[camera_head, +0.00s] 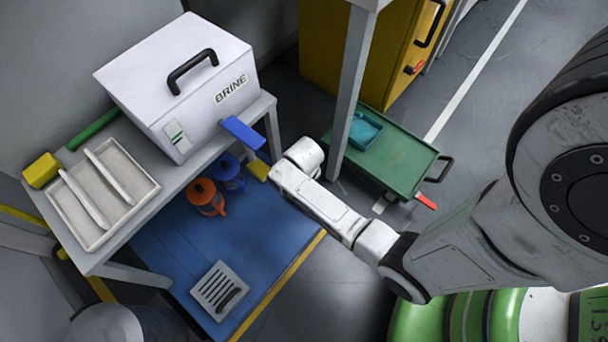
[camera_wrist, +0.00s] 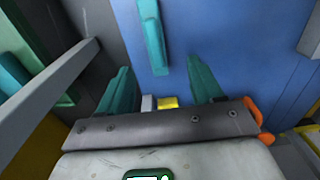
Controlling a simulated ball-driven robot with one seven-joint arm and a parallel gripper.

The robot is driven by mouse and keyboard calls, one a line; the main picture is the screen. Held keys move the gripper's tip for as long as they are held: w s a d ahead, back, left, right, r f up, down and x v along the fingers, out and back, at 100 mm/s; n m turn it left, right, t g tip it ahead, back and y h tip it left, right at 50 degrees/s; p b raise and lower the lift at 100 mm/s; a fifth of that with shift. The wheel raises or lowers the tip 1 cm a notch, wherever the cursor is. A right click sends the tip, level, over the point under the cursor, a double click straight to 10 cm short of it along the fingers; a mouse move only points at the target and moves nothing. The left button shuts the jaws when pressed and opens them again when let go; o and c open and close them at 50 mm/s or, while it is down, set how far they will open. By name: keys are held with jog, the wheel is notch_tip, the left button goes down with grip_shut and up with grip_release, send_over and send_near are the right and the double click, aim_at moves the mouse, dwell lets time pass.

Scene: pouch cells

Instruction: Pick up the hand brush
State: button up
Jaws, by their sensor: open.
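A tool with a green handle (camera_head: 93,130) and a yellow block head (camera_head: 42,170) lies along the back left of the grey bench; it looks most like the hand brush, though bristles cannot be made out. My gripper is at the end of my arm, right of the bench, well apart from this tool; its fingers are hidden in the head view. In the wrist view my gripper (camera_wrist: 158,64) is open, with two teal fingers spread and nothing held. A narrow teal bar (camera_wrist: 153,38) shows beyond the fingertips; I cannot tell what it is.
A white BRINE box (camera_head: 180,85) and a shallow tray (camera_head: 148,200) stand on the bench. A blue piece (camera_head: 243,132) juts past its front edge. Orange (camera_head: 205,197) and blue (camera_head: 230,172) containers and a slotted grey item (camera_head: 214,284) are below. A post (camera_head: 353,90) and green trolley (camera_head: 400,160) are right.

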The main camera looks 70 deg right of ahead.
jog(key=f, duration=0.1)
jog(key=f+b, duration=0.1)
jog(key=shift+d+f, duration=0.35)
jog(key=shift+f, duration=0.05)
jog(key=f+b, duration=0.3)
jog(key=f, duration=0.2)
jog(key=f+b, duration=0.4)
jog(key=f, duration=0.1)
jog(key=shift+s+d+f, duration=0.1)
jog(key=shift+d+f, duration=0.1)
jog(key=shift+f, duration=0.05)
jog(key=c, duration=1.1)
jog(key=shift+r, duration=0.2)
